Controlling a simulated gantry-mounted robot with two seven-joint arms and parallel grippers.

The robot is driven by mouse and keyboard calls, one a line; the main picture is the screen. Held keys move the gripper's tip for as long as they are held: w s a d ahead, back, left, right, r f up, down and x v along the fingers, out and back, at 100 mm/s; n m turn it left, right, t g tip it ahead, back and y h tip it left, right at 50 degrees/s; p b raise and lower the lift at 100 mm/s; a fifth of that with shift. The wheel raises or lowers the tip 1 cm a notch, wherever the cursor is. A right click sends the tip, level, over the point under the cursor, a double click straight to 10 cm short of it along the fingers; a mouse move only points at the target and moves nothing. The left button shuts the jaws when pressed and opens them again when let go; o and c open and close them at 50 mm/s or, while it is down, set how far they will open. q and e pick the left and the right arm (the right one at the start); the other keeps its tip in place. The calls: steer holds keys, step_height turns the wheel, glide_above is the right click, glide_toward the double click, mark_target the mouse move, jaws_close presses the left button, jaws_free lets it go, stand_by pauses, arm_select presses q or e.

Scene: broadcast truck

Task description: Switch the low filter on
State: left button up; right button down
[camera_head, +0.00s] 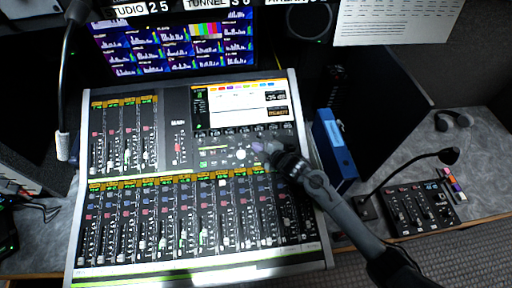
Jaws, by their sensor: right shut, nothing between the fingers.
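A large mixing console (195,262) fills the middle of the desk, with rows of faders, buttons and a lit screen (240,102) at its upper right. My right gripper (258,147) is shut and empty. It is over the console's button and knob area just below the screen, right of a white round knob (241,154). I cannot tell whether the fingertips touch the panel. Some controls under the gripper are hidden. The labels are too small to read, so I cannot tell which control is the low filter. My left gripper is not in view.
A blue binder (336,146) stands right of the console, close to my right arm. A small panel with a gooseneck microphone (418,207) sits further right. Another gooseneck microphone (64,100) rises at the left. Monitors (175,42) stand behind.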

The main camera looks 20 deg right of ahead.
steer(key=shift+w+f, duration=0.1)
steer(key=shift+f, duration=0.1)
steer(key=shift+w+f, duration=0.1)
steer(key=shift+f, duration=0.1)
steer(key=shift+f+b, duration=0.2)
steer(key=shift+b, duration=0.2)
stand_by(0.4)
steer(key=shift+w+d+f, duration=0.1)
steer(key=shift+f, duration=0.1)
steer(key=shift+r, duration=0.15)
stand_by(0.4)
steer(key=shift+s+r+p, duration=0.25)
steer(key=shift+r+p, duration=0.4)
steer(key=shift+p, duration=0.2)
